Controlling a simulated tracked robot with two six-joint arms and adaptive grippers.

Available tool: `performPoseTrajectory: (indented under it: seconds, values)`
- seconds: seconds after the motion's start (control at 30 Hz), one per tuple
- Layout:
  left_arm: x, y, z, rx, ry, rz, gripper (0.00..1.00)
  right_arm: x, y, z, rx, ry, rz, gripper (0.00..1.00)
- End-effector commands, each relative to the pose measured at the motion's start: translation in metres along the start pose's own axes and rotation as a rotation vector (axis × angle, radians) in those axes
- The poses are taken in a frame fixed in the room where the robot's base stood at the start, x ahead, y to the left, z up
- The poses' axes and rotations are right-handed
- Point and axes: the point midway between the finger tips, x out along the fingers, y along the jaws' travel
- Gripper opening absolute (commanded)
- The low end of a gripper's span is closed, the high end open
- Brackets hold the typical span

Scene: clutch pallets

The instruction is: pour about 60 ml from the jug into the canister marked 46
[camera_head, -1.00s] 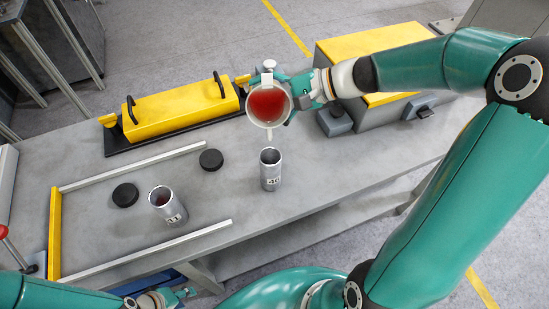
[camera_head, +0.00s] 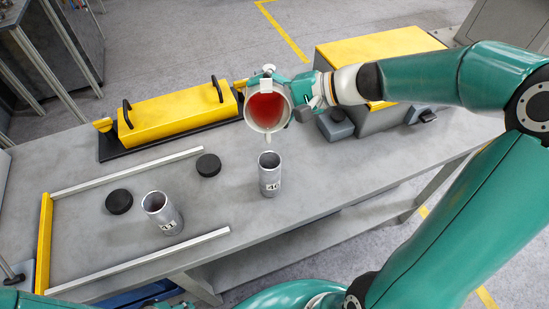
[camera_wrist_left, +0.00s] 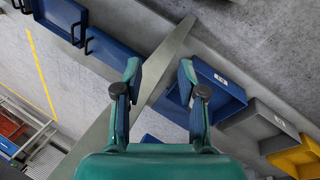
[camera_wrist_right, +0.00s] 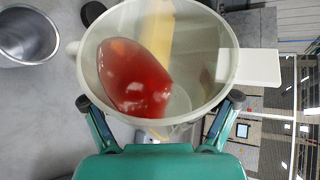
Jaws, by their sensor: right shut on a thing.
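The white jug (camera_head: 251,118) with red liquid is tilted, its spout low, above and slightly behind the canister marked 46 (camera_head: 269,180). My right gripper (camera_head: 293,92) is shut on the jug. In the right wrist view the red liquid (camera_wrist_right: 138,80) lies toward the left side of the jug (camera_wrist_right: 200,104), and an open canister (camera_wrist_right: 27,36) shows at upper left. The canister marked 46 stands upright and open on the bench; its fill level is hidden. I cannot make out a stream. My left gripper (camera_wrist_left: 160,80) is open and empty in the left wrist view.
A second open canister (camera_head: 162,214) with its own label stands at left on the grey bench (camera_head: 330,190). Two black lids (camera_head: 119,200) (camera_head: 208,165) lie near it, between metal rails (camera_head: 140,262). A yellow handled block (camera_head: 170,112) and a yellow-topped box (camera_head: 375,50) stand behind.

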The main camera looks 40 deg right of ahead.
Motion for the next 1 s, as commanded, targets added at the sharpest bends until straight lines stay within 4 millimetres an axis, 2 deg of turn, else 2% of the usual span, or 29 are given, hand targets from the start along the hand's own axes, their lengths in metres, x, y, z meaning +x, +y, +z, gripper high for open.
performPoseTrajectory:
  seconds: [1.0]
  values:
    - [0.026,-0.009,0.0,0.0,0.0,0.0,0.4,-0.001,0.002,0.001,-0.094,0.037,-0.043,0.38]
